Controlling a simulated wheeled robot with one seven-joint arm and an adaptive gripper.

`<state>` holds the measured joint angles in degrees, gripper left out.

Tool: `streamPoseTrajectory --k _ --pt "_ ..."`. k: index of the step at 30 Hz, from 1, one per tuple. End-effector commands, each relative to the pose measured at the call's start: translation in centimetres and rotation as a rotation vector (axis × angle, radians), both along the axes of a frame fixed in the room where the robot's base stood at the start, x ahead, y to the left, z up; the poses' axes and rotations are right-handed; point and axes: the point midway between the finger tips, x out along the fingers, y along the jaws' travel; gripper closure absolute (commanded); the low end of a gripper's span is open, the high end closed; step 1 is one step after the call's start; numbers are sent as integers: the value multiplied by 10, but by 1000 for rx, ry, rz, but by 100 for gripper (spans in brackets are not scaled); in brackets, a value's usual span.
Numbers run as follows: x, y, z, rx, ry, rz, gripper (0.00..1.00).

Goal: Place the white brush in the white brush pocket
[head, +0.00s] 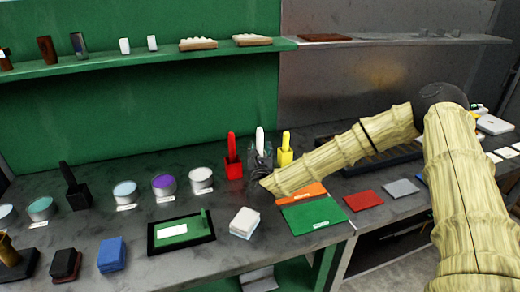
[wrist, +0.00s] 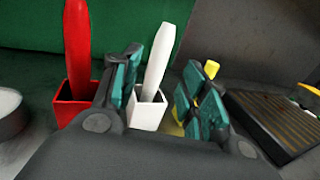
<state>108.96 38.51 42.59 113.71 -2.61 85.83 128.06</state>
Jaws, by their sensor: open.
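The white brush (wrist: 158,60) stands in the white brush pocket (wrist: 147,112), its handle up and leaning slightly right in the wrist view. In the head view the brush handle (head: 260,136) rises behind my gripper (head: 260,158), which largely hides the pocket. My gripper (wrist: 166,72) is open in the wrist view. The handle shows between its two green-padded fingers, with no finger clearly touching it. The left finger covers part of the pocket's left side. The brush's lower end is hidden inside the pocket.
A red pocket with a red brush (head: 232,147) stands close left, and a yellow pocket with a yellow brush (head: 285,146) close right. White (head: 201,179) and purple (head: 164,185) tubs are farther left. A green mat (head: 313,214) lies in front. A green wall stands behind.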

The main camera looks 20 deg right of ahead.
Motion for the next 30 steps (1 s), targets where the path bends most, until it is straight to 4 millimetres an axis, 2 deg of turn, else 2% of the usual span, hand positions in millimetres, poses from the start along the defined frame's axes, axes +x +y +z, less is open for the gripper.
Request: streamPoseTrajectory --k 3,9,30 --pt "-17 5 -2 1 0 1 56" --pt "-34 10 0 0 0 0 56" --pt "-38 11 1 -1 0 0 56"
